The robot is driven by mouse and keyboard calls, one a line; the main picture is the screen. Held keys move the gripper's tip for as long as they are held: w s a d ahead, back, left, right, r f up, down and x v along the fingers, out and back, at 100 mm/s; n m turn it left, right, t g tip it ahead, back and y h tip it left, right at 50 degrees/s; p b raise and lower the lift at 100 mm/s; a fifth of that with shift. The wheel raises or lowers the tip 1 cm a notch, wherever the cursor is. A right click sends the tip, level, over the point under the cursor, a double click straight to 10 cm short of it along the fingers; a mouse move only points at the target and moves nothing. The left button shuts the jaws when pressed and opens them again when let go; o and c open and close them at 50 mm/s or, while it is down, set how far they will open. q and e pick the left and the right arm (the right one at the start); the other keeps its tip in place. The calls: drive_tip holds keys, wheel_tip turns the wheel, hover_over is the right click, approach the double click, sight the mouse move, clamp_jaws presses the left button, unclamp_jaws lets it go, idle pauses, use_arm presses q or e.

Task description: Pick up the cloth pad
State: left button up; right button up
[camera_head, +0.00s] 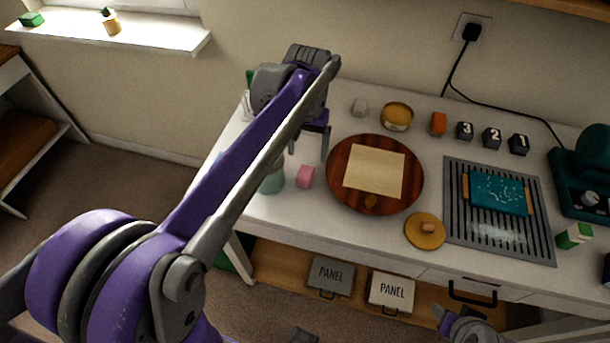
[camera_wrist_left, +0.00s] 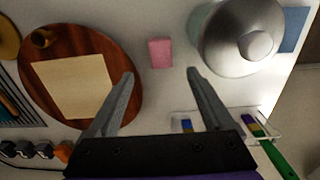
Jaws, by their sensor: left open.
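A small pink block (camera_head: 305,177), which looks like the cloth pad, lies on the white worktop between the round wooden board and a teal pot. It also shows in the left wrist view (camera_wrist_left: 160,53), just beyond the fingertips and between their lines. My left gripper (camera_head: 309,150) is open and empty above the worktop, behind the pink block in the head view. In the left wrist view the left gripper's fingers (camera_wrist_left: 160,74) are spread apart. Part of my right arm (camera_head: 470,326) shows at the bottom edge; its jaws are not clear.
The round wooden board (camera_head: 338,178) holds a beige square sheet (camera_head: 375,172). The teal pot (camera_head: 272,181) stands close left of the pink block; its metal lid (camera_wrist_left: 232,40) shows in the wrist view. A slotted grey tray (camera_head: 455,235) with a teal slab is at right.

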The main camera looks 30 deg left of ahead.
sight(305, 172)
use_arm(q)
drive_tip(key=f, duration=0.3)
drive_tip(key=shift+s+d+f, duration=0.15)
drive_tip(key=shift+d, duration=0.05)
drive_tip(key=shift+s+a+f, duration=0.1)
drive_tip(key=shift+s+f, duration=0.05)
drive_tip(key=shift+f, duration=1.2)
drive_tip(key=shift+s+a+f, duration=0.1)
drive_tip(key=shift+f, duration=1.25)
clamp_jaws()
wheel_tip(305, 172, up, 10)
drive_tip(key=shift+r, duration=0.1)
drive_tip(key=c, duration=0.7)
unclamp_jaws()
drive_tip(key=c, duration=0.6)
